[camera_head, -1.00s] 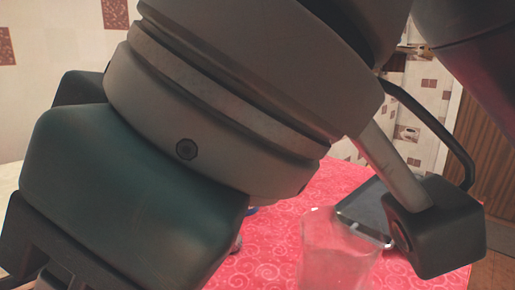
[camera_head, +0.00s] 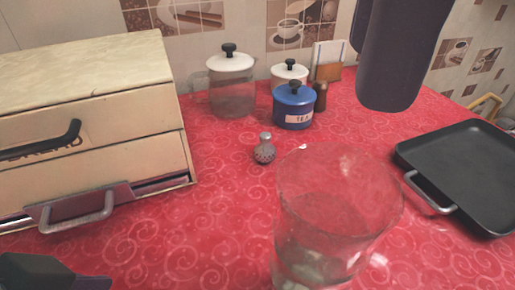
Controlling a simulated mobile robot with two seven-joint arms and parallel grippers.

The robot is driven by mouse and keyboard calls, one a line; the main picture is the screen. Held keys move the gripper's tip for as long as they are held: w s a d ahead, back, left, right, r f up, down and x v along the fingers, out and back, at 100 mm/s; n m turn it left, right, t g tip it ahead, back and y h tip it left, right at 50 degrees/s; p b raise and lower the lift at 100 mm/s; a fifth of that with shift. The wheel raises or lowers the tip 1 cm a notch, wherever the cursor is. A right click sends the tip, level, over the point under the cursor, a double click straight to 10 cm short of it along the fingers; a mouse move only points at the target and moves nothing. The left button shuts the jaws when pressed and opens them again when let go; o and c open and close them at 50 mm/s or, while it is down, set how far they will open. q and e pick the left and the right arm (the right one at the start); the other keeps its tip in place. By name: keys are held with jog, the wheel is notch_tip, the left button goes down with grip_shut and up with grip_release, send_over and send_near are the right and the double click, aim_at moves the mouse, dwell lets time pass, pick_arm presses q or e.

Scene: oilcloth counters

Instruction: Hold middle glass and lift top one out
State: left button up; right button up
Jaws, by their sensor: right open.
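A clear glass tumbler (camera_head: 335,215) stands upright in the front middle of the head view, its wide rim facing me. Lower glass shows through it and runs past the bottom edge, so I cannot tell how many are stacked or where one ends. A dark rounded part of my right gripper (camera_head: 402,65) hangs from the top edge, right of and behind the glass in the picture, apart from it. The gripper is open and holds nothing that I can see; most of it is cut off.
A cream drawer box (camera_head: 95,110) stands at left. At the back are a lidded jar (camera_head: 231,90), a blue tea canister (camera_head: 294,108) and a small shaker (camera_head: 264,151). A black pan (camera_head: 470,170) lies at right. Red cloth (camera_head: 210,215) is clear left of the glass.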

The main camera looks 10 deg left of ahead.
aim_at(290, 283)
pick_arm(q)
jog(key=d+t, duration=0.1)
jog(key=w+d+t+h, duration=0.1)
jog(key=d, duration=0.1)
jog(key=w+d+n+t+h, duration=0.1)
jog(key=t, duration=0.1)
jog(key=shift+w+d+r, duration=0.1)
jog(key=shift+w+d, duration=0.1)
jog(key=shift+d, duration=0.1)
jog(key=d+r+n+t+h, duration=0.1)
jog(key=d+r+n+t, duration=0.1)
jog(key=t, duration=0.1)
jog(key=shift+d+r+t+h, duration=0.2)
jog(key=shift+r+t+h, duration=0.1)
jog(key=shift+h, duration=0.1)
jog(key=s+d+r+m+t+h, duration=0.2)
jog(key=s+d+m+t+h, duration=0.15)
jog(key=m, duration=0.35)
jog(key=shift+m+g+h, duration=0.3)
jog(key=shift+g+h, duration=0.15)
jog(key=shift+h, duration=0.1)
jog(key=x, duration=1)
jog(key=shift+s+d+r, duration=0.1)
jog(key=shift+d+r, duration=0.05)
jog(key=shift+d, duration=0.1)
jog(key=c, duration=1.4)
